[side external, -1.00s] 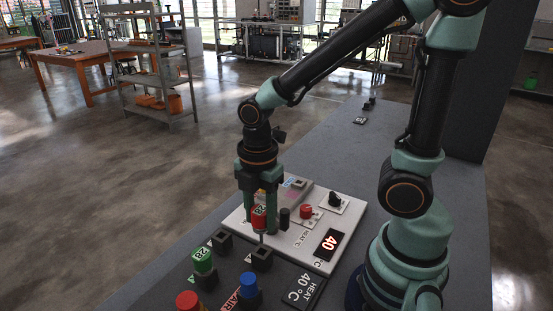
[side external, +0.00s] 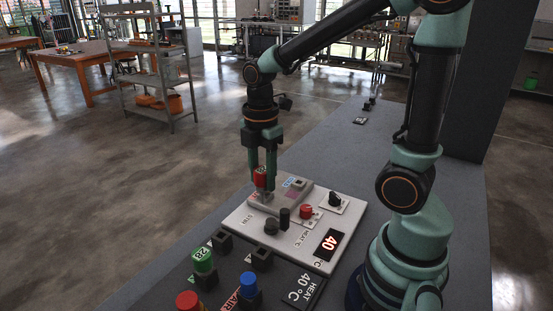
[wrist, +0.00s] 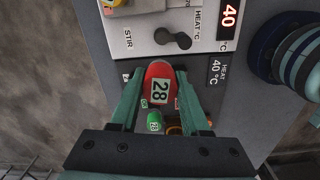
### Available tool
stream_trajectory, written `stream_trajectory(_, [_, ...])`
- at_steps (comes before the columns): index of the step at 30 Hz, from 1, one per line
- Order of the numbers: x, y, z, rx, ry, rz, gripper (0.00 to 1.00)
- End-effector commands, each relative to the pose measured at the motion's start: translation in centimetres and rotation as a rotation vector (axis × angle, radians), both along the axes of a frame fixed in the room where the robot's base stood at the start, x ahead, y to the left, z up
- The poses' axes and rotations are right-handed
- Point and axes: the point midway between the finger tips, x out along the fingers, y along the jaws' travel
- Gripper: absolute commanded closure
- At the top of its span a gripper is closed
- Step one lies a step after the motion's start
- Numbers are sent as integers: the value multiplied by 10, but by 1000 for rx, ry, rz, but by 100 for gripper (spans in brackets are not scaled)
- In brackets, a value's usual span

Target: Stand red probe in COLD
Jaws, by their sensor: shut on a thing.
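My gripper (side external: 263,182) is shut on the red probe (side external: 261,177), which has a white 28 label and stands upright between the fingers. In the wrist view, the red probe (wrist: 159,75) sits between both fingers. In the side view, it is over the raised pale block (side external: 292,196) at the back of the white panel. Its lower end is hard to make out, so I cannot tell whether it touches the block. No COLD marking is legible; a small blue label (side external: 294,182) lies on the block.
A green probe (side external: 203,260) stands in a black socket. Two empty-looking black sockets (side external: 222,241) (side external: 262,259) are nearby. Blue (side external: 248,286) and red (side external: 187,300) tops are in front. The panel (side external: 318,246) has knobs, a red button (side external: 306,211) and a display reading 40.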

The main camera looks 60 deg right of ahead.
Motion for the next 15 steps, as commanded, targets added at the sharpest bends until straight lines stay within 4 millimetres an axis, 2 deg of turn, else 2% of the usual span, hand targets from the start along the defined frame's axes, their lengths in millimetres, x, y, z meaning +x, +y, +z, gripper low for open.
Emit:
stream_trajectory(1, [7,-22,2,0,2,-49,100])
stream_trajectory(5, [19,-74,5,0,1,-148,100])
stream_trajectory(9, [21,-129,8,0,1,-242,100])
stream_trajectory(12, [18,-160,9,0,1,-294,100])
stream_trajectory(15, [15,-182,9,1,2,-329,100])
